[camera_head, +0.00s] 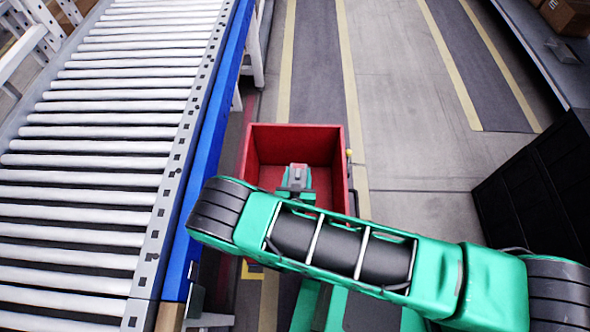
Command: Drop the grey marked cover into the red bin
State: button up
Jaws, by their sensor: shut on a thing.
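The red bin (259,150) stands open at the top, right of the conveyor. My gripper (297,185) is small in the view, with its green parts showing over the bin's opening beyond my arm. It is shut on the grey marked cover (299,175), a small grey piece with a reddish patch. The cover is inside the bin's outline as seen from above; its height over the bin floor is hard to tell. My arm hides the front part of the bin, and the fingertips are hard to make out.
A roller conveyor (110,147) with a blue side rail (205,150) runs along the left. A black crate-like box (540,190) stands at the right. A grey shelf with cardboard boxes (568,15) is at the top right. The floor behind the bin is clear.

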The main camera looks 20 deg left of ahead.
jog(key=shift+f, duration=0.85)
jog(key=o, duration=1.1)
jog(key=v, duration=1)
jog(key=shift+s, duration=0.35)
